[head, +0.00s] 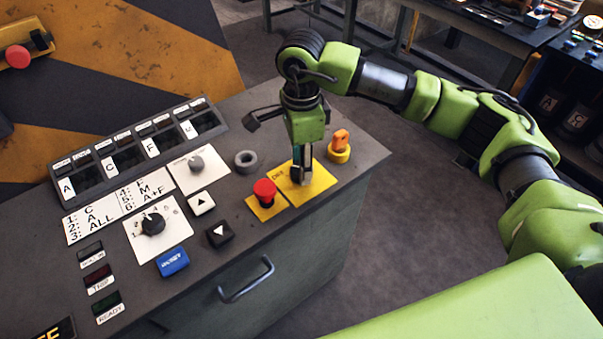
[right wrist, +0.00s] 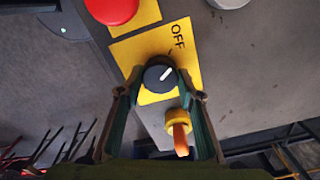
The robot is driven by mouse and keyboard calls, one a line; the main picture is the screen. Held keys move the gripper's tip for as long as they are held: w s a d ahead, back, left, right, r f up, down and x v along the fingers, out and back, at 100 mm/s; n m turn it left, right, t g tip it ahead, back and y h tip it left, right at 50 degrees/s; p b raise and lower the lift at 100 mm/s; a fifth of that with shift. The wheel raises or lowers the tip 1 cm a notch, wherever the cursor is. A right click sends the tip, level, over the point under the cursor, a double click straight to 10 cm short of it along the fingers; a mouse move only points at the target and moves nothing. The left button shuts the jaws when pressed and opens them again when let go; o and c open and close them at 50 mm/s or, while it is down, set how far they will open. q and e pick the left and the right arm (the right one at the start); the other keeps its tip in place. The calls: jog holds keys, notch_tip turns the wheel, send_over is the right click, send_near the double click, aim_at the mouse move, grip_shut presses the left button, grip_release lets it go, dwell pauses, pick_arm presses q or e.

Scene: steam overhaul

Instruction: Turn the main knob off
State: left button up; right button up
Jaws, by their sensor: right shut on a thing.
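The main knob (right wrist: 157,77) is a dark round knob with a white pointer line, on a yellow plate (right wrist: 188,62) marked OFF. In the right wrist view its pointer slants up and right, while the OFF label lies above it and slightly right. My right gripper (right wrist: 160,90) is shut on the knob, one finger on each side. In the head view my right gripper (head: 301,176) comes down from above onto the yellow plate (head: 319,184) and largely hides the knob. My left gripper is not in view.
A red push button (head: 265,190) stands just left of the knob's plate. A yellow-orange key-like part (head: 340,148) sits behind it to the right. A grey ring (head: 246,160), dials and labelled switches cover the console's left part. A drawer handle (head: 246,281) sticks out in front.

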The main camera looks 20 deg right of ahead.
jog(key=shift+n+b, duration=1.1)
jog(key=shift+n, duration=0.1)
jog(key=shift+r, duration=0.1)
jog(key=o, duration=1.1)
notch_tip(320, 180, up, 12)
jog(key=shift+f, duration=0.1)
